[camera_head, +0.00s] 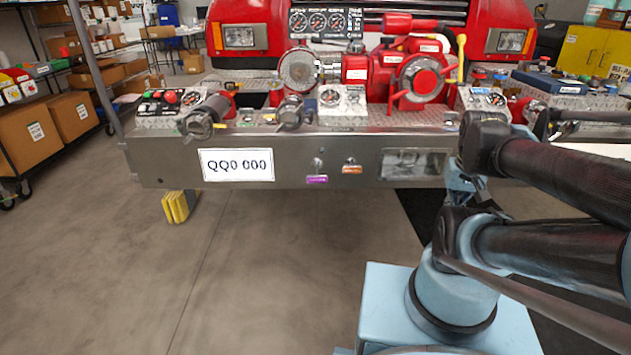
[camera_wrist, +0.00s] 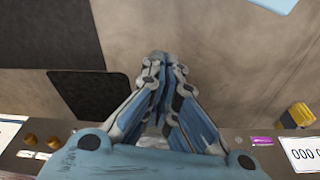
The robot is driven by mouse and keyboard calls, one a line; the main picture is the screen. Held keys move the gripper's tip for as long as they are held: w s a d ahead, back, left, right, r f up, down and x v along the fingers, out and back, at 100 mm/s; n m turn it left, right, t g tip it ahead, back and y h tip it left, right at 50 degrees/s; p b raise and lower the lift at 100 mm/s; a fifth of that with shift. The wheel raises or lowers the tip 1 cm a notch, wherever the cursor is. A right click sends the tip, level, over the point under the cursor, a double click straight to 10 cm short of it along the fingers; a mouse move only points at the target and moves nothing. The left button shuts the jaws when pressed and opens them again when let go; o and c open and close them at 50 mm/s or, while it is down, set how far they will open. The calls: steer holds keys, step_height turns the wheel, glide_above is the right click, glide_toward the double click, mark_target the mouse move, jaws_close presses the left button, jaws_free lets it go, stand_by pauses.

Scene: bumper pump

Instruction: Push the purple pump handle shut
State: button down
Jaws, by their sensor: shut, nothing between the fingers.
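The small purple pump handle (camera_head: 317,180) is on the front face of the metal bumper (camera_head: 300,150), right of the licence plate and below a small metal knob. An orange-brown handle (camera_head: 352,169) is just to its right. In the wrist view, the purple handle (camera_wrist: 262,141) shows at the lower right, off to the side of my gripper (camera_wrist: 160,62). My gripper is shut and empty, its fingers pointing away from the bumper over the floor. It is apart from the purple handle. In the head view, my arm covers the bumper's right part and I cannot make out the fingers.
A licence plate (camera_head: 237,165) is left of the handle. A yellow block (camera_head: 180,206) is on the floor under the bumper. Gauges, valves and a red pump (camera_head: 410,75) crowd the bumper top. The floor (camera_head: 270,270) in front is clear. Shelves with boxes stand at left.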

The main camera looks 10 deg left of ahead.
mark_target(317, 181)
steer(key=w+a+r+n+t, duration=0.1)
steer(key=w+a+r+n, duration=0.3)
steer(key=w+a+n, duration=1.4)
steer(key=s+a+f+n+t+y, duration=0.1)
steer(key=s+a+f+n, duration=0.15)
steer(key=a+n, duration=0.8)
steer(key=s+a+f+n, duration=0.1)
steer(key=a+f+n, duration=0.3)
steer(key=a+n, duration=0.65)
steer(key=shift+m, duration=0.3)
steer(key=shift+w+a+f, duration=0.3)
steer(key=shift+w+f, duration=1)
steer(key=shift+f, duration=0.1)
steer(key=shift+w+a+f, duration=0.3)
steer(key=shift+w+f, duration=1)
steer(key=shift+f, duration=0.15)
steer(key=shift+w+a+f, duration=0.3)
steer(key=shift+w+f, duration=1)
steer(key=shift+f, duration=0.1)
steer(key=shift+a, duration=0.1)
